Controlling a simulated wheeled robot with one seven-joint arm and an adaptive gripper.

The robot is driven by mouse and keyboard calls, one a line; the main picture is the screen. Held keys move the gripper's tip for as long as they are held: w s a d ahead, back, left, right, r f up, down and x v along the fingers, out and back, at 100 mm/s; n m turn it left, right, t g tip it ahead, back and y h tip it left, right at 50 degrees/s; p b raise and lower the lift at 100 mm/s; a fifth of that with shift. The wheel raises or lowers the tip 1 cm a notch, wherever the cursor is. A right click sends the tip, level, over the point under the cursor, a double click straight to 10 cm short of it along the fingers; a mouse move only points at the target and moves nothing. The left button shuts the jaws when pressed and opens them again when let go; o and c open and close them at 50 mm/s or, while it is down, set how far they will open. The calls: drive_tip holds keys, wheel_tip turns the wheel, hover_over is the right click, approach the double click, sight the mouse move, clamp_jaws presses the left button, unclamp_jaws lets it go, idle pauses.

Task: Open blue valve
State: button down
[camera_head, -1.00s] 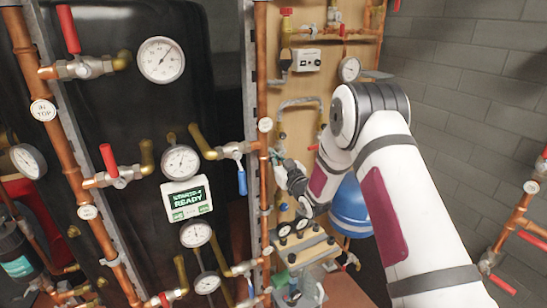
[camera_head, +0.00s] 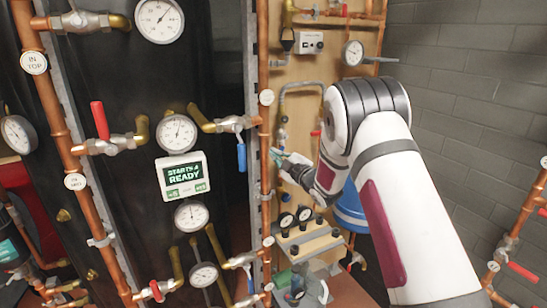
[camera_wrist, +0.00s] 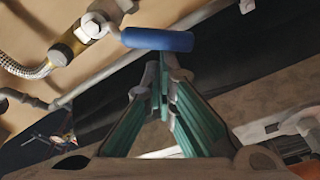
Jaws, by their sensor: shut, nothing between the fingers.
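In the wrist view, a blue valve handle (camera_wrist: 157,40) lies crosswise just beyond my fingertips, attached near a brass and silver fitting (camera_wrist: 80,35). My gripper (camera_wrist: 165,62) is shut with nothing between its green-lined fingers. Its tips are close to the handle's underside; I cannot tell if they touch. In the head view my gripper (camera_head: 277,155) is in front of the wooden board. A blue lever (camera_head: 242,157) hangs down at the copper pipe left of it, and another blue lever (camera_head: 250,286) is lower. I cannot tell which matches the wrist view.
A vertical copper pipe (camera_head: 263,60) runs left of my gripper. A black tank with gauges and a display (camera_head: 186,177) stands left. A blue vessel (camera_head: 350,210) is behind my arm. A braided hose (camera_wrist: 22,70) is at the wrist view's left.

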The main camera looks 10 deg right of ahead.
drive_tip(key=d+f+n+b, duration=0.1)
drive_tip(key=n, duration=0.1)
drive_tip(key=d+f+n+b, duration=0.1)
drive_tip(key=b, duration=0.1)
drive_tip(key=w+d+f+n+b, duration=0.1)
drive_tip(key=n+b, duration=0.1)
drive_tip(key=shift+n+g, duration=0.3)
drive_tip(key=shift+d+b, duration=0.1)
drive_tip(key=shift+b, duration=0.2)
idle(0.3)
